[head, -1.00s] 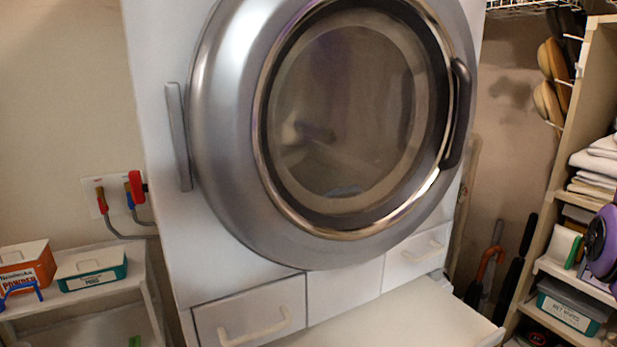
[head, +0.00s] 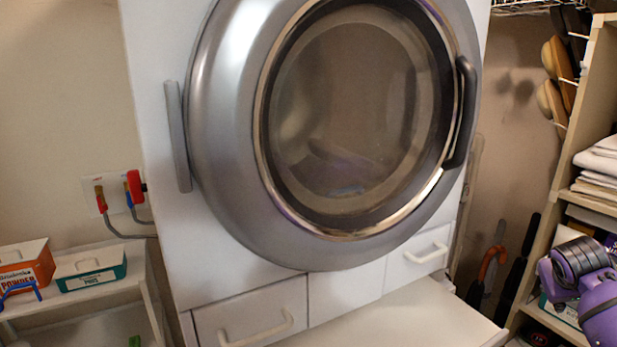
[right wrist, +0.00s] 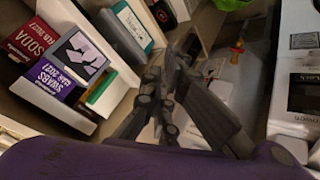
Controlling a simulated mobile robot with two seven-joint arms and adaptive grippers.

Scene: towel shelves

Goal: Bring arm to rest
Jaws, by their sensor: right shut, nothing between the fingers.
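My right gripper (right wrist: 180,100) shows in the right wrist view with its dark fingers together and nothing held. It hangs in front of a shelf with boxes. In the head view only my purple right arm is in sight at the lower right edge, in front of the shelves; the gripper itself is not visible there. My left gripper and left arm are in neither view.
A washing machine (head: 230,180) with a closed round door fills the middle. A shelf unit (head: 573,110) with folded towels (head: 598,165) stands at the right, close to my right arm. A low shelf (head: 80,290) with a powder box (head: 28,268) stands at the left.

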